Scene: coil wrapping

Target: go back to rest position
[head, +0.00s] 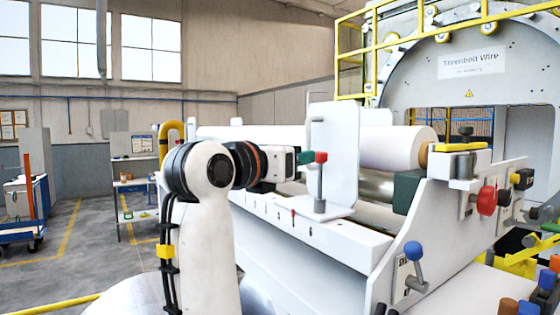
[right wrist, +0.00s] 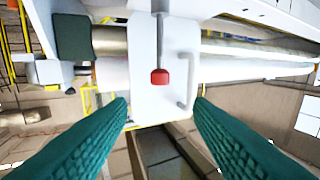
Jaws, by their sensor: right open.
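My right gripper (head: 306,158) is in the middle of the head view, its green fingers beside a red-tipped lever (head: 320,158) on an upright white plate (head: 343,150). In the right wrist view my right gripper (right wrist: 160,102) has its two ribbed green fingers wide apart, with nothing between them. The red tip (right wrist: 160,77) shows ahead of the fingers in that view, in front of the white plate (right wrist: 145,50); I see no contact. My left gripper is not in the head view.
A white roll (head: 395,146) lies behind the plate on the machine. The machine's white front rail (head: 345,238) runs below the gripper. A large ring-shaped wrapper (head: 475,85) with a yellow railing stands at right. Open floor (head: 95,255), a cart (head: 25,225) and a shelf (head: 133,172) are at left.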

